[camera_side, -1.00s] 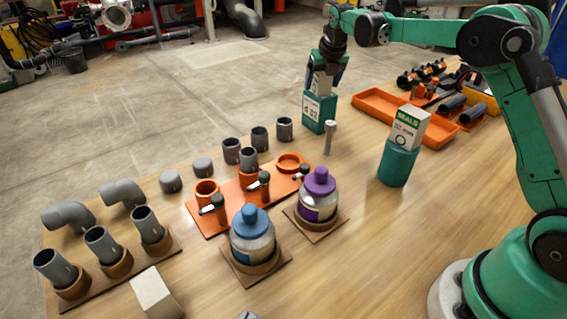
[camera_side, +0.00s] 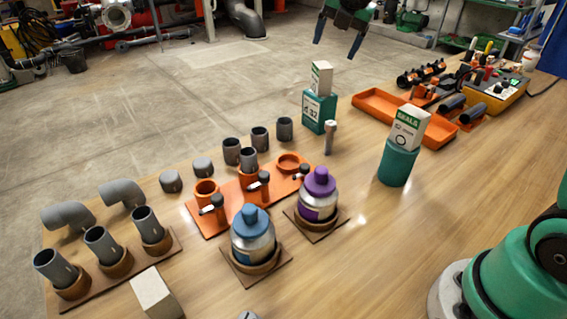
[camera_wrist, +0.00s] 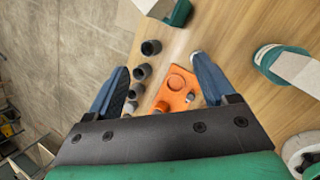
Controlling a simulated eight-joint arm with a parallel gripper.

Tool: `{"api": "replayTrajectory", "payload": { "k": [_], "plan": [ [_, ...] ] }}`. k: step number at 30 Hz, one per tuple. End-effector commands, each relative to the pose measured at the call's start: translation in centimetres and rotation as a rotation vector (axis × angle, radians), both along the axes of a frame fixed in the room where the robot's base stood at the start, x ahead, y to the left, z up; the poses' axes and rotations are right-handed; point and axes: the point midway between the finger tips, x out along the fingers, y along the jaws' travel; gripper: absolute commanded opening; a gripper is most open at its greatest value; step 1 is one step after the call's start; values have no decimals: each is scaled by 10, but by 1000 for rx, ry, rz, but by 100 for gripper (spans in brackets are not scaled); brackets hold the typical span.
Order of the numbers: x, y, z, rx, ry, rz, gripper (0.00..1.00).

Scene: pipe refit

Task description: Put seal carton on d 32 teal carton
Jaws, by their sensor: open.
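The d 32 teal carton (camera_side: 320,116) stands upright on the table near its far edge in the side view. A small white carton with faint print (camera_side: 321,78) stands upright on top of it. A larger white carton marked SEALS (camera_side: 410,127) stands on a teal cylinder (camera_side: 397,165) to the right. My gripper (camera_side: 337,42) is open and empty above and beyond the stacked cartons, apart from them. In the wrist view my gripper (camera_wrist: 161,78) has its blue fingers spread; the stacked white carton (camera_wrist: 155,6) and teal carton (camera_wrist: 181,13) show at the top edge.
An orange tray (camera_side: 376,103) lies behind the SEALS carton. A grey peg (camera_side: 330,137) stands just in front of the d 32 carton. Grey pipe pieces, an orange plate (camera_side: 211,224) and two capped jars fill the left and middle.

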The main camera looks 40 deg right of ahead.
Motion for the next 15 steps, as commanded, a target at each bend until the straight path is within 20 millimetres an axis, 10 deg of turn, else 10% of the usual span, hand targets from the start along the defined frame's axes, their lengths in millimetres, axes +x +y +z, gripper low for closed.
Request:
{"api": "replayTrajectory", "payload": {
  "k": [15],
  "plan": [
    [-134,75,-65,924,-245,-1506,77]
  ]
}}
